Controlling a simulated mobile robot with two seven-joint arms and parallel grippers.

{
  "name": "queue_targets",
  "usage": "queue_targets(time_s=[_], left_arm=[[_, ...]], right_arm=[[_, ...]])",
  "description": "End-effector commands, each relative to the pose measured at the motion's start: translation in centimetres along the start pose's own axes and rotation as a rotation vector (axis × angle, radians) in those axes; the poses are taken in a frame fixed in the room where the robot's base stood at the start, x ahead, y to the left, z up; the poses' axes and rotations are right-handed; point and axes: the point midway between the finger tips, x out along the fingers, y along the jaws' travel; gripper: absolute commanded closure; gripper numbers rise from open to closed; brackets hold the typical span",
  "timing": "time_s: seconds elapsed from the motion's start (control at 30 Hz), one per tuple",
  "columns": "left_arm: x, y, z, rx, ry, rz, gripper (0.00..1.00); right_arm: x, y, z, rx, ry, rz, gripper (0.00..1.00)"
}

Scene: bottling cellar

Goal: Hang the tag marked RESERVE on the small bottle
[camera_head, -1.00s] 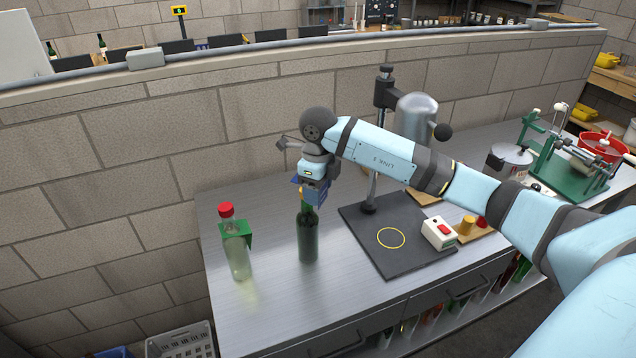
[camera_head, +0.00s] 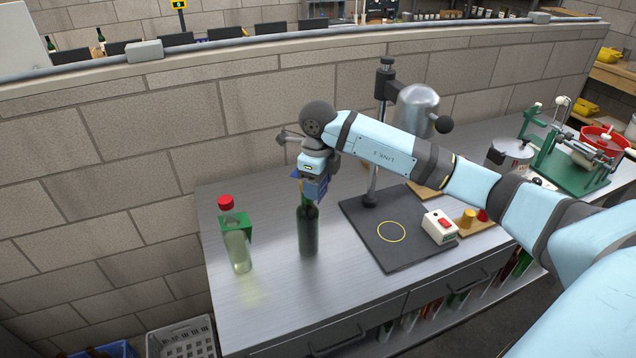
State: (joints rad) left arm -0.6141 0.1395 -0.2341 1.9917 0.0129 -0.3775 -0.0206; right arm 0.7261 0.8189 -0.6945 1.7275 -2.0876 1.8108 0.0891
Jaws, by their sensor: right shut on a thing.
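A dark green bottle (camera_head: 308,235) stands upright on the steel bench. My right gripper (camera_head: 313,187) is over its top, pointing down, shut on a small blue piece that looks like a tag (camera_head: 316,188). No writing on it can be read. The bottle's mouth is hidden by the gripper and the blue piece, so I cannot tell whether the piece is around the neck or only above it. To the left stands a clear bottle (camera_head: 238,250) with a red cap and a green tag (camera_head: 236,225) at its neck. My left gripper is not in view.
A black mat with a yellow ring (camera_head: 391,232) and a metal stand device (camera_head: 417,108) are right of the green bottle. A white box with a red switch (camera_head: 439,227) sits on the mat's edge. The bench (camera_head: 275,290) is clear in front of the bottles. A block wall runs behind.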

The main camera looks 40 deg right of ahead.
Motion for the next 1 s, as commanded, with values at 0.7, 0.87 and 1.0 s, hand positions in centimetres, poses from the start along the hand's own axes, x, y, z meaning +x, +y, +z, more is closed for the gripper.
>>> queue_targets(time_s=[0.7, 0.87, 1.0], left_arm=[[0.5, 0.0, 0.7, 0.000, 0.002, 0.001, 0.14], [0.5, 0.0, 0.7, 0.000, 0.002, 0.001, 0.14], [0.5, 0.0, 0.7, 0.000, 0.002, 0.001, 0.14]], right_arm=[[1.2, 0.0, 0.0, 0.000, 0.001, 0.000, 0.51], [1.3, 0.0, 0.0, 0.000, 0.001, 0.000, 0.51], [1.2, 0.0, 0.0, 0.000, 0.000, 0.000, 0.51]])
